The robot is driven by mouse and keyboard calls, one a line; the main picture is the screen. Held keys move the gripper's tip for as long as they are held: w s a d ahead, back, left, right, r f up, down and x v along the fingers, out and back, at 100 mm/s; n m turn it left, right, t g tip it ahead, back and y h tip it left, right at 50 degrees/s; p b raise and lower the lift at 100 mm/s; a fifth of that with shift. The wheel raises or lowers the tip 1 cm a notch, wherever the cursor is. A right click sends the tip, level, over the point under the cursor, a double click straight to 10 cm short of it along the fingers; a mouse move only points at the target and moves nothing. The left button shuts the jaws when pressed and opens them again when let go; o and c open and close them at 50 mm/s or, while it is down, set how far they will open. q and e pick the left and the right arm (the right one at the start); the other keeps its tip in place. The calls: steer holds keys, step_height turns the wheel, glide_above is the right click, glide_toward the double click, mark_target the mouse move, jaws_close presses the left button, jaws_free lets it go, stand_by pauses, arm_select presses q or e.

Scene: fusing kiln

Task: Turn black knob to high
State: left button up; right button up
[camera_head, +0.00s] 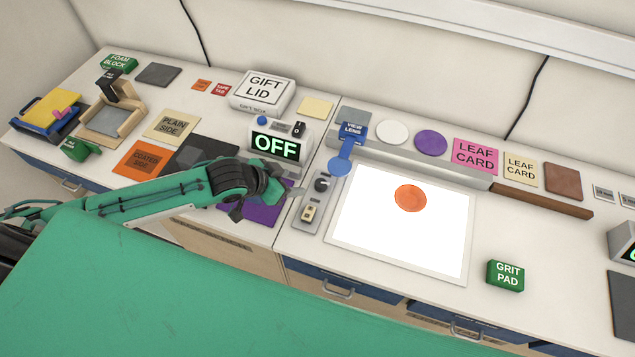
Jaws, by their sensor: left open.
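A black knob (321,184) sits on a narrow grey control strip (308,230) at the left edge of a lit white panel. A small cream switch (309,213) is below it on the same strip. My left gripper (284,187) reaches in from the left, open, just left of the strip and apart from the knob. The knob's markings are too small to read. My right gripper is out of view.
A box with a display reading OFF (277,147) stands behind my left gripper. The white light panel (400,235) bears an orange disc (410,197). A green grit pad (506,275) lies right.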

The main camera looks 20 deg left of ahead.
mark_target(320, 183)
arm_select(q)
steer(key=p+x, duration=0.3)
steer(key=x, duration=1)
steer(key=c, duration=1)
